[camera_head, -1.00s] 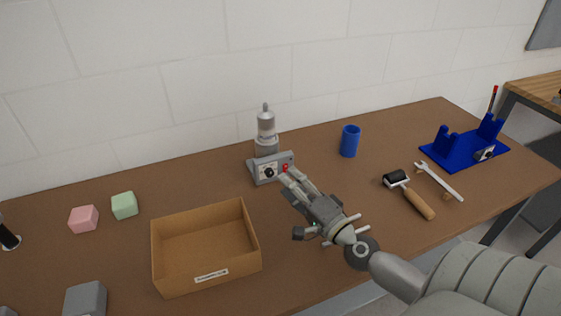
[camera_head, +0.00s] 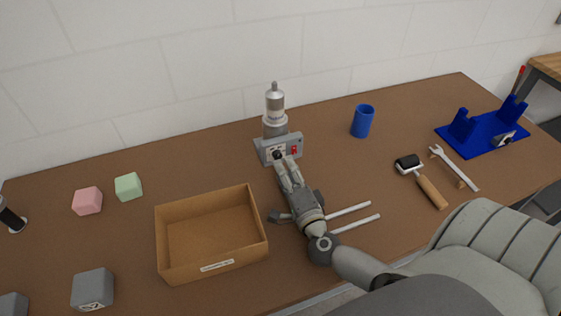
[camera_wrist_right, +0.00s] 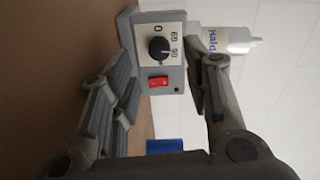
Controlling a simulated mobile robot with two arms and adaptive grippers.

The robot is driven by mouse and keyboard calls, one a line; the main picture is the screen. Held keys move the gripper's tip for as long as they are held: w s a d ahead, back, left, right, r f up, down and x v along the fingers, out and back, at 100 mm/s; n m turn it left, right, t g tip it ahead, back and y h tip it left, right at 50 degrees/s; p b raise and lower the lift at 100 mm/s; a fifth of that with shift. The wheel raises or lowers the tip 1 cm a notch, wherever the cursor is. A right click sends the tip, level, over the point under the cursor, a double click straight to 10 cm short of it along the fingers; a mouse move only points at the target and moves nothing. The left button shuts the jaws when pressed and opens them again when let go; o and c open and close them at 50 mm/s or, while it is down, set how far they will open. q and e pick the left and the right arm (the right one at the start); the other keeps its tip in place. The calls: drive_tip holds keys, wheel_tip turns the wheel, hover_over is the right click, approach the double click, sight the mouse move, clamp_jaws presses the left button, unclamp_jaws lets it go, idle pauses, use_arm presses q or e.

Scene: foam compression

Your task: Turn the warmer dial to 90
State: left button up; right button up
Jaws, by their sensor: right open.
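The warmer (camera_head: 264,156) is a grey box with a sloped front panel, a black dial (camera_head: 278,155) and a red switch (camera_head: 294,150). A white-and-grey bottle (camera_head: 274,105) stands at it. In the right wrist view the dial (camera_wrist_right: 160,48) sits on a white scale plate marked 0, 60 and 90, with the red switch (camera_wrist_right: 158,82) beside it; I cannot tell which mark its pointer meets. My right gripper (camera_head: 286,166) is open just in front of the panel. Its fingers (camera_wrist_right: 162,75) appear on either side of the dial and switch, apart from the dial. My left gripper is out of view.
An open cardboard box (camera_head: 160,245) stands left of my right gripper. Two white rods (camera_head: 348,209) lie to its right. A blue cup (camera_head: 363,121), roller (camera_head: 428,187), wrench (camera_head: 455,167) and blue stand (camera_head: 475,145) are further right.

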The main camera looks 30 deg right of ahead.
sight(278, 157)
drive_tip(key=x, duration=0.4)
drive_tip(key=shift+f, duration=0.1)
drive_tip(key=shift+w, duration=0.4)
clamp_jaws()
drive_tip(key=shift+m, duration=0.8)
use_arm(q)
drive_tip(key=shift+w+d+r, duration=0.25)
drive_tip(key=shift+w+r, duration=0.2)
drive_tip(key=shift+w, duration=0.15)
use_arm(e)
drive_tip(key=m, duration=0.3)
unclamp_jaws()
